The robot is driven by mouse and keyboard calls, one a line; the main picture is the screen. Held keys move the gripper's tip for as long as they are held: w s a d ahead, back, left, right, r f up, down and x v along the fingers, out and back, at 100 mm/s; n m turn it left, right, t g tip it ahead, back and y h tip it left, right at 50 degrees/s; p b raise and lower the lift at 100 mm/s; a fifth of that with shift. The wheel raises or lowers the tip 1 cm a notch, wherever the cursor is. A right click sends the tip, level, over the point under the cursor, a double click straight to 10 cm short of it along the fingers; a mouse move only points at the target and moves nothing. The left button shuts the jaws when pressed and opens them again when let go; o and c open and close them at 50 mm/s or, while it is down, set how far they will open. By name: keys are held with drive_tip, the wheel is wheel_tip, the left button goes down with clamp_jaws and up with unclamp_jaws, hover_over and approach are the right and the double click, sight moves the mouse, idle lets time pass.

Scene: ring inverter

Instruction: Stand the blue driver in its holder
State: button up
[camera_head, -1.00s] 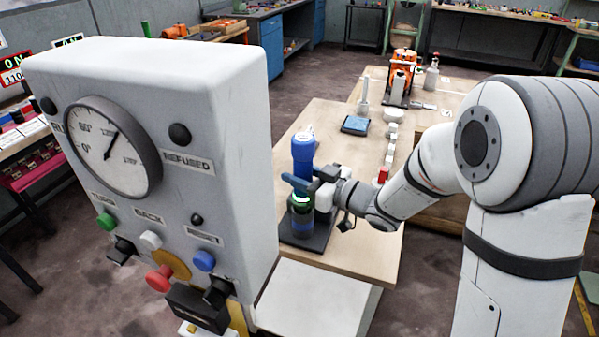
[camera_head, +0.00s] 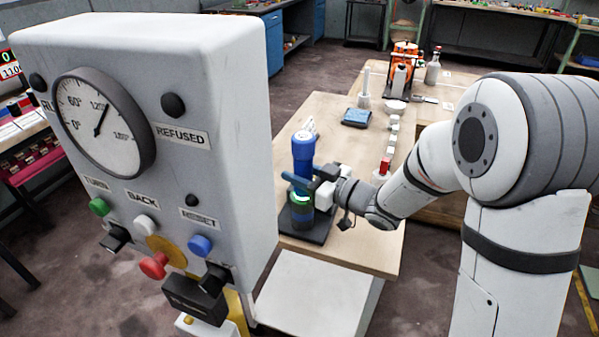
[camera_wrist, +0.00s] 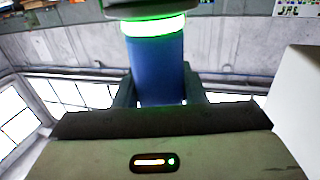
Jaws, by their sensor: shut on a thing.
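The blue driver (camera_head: 302,148) is upright over the black holder (camera_head: 318,236) on the wooden table. A lit green ring shows on its lower part. My gripper (camera_head: 303,184) is shut on the driver from the right side. In the wrist view the driver's blue body (camera_wrist: 156,66) stands between the two fingers, with the bright green ring beyond them. Whether the driver's lower end is fully seated in the holder I cannot tell.
A large grey-white panel (camera_head: 235,110) with a dial, a "REFUSED" label and coloured buttons stands at the left front. Farther along the table (camera_head: 345,258) are a blue pad (camera_head: 356,117), small white and red blocks (camera_head: 385,165) and an orange device (camera_head: 402,62).

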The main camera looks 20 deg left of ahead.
drive_tip(key=o, duration=1.2)
drive_tip(key=shift+f, duration=0.1)
drive_tip(key=v, duration=0.7)
drive_tip(key=shift+s+d, duration=0.15)
drive_tip(key=shift+d, duration=0.25)
drive_tip(key=w+d+r+m+t+h+p, duration=0.2)
drive_tip(key=d+m+t+h, duration=0.15)
drive_tip(key=d+h, duration=0.45)
drive_tip(key=w+d+r+m+t+h+p, duration=0.15)
drive_tip(key=d+m+h, duration=0.4)
drive_tip(key=d, duration=0.55)
drive_tip(key=s+d+m+g+h+p, duration=0.1)
drive_tip(key=s+g, duration=0.3)
drive_tip(key=s, duration=0.6)
drive_tip(key=s+d+r+m+g+h+p, duration=0.1)
drive_tip(key=s+d+m+g, duration=0.3)
drive_tip(key=s, duration=0.7)
drive_tip(key=shift+r+h+p, duration=0.2)
drive_tip(key=shift+h+p, duration=0.1)
drive_tip(key=shift+h, duration=0.35)
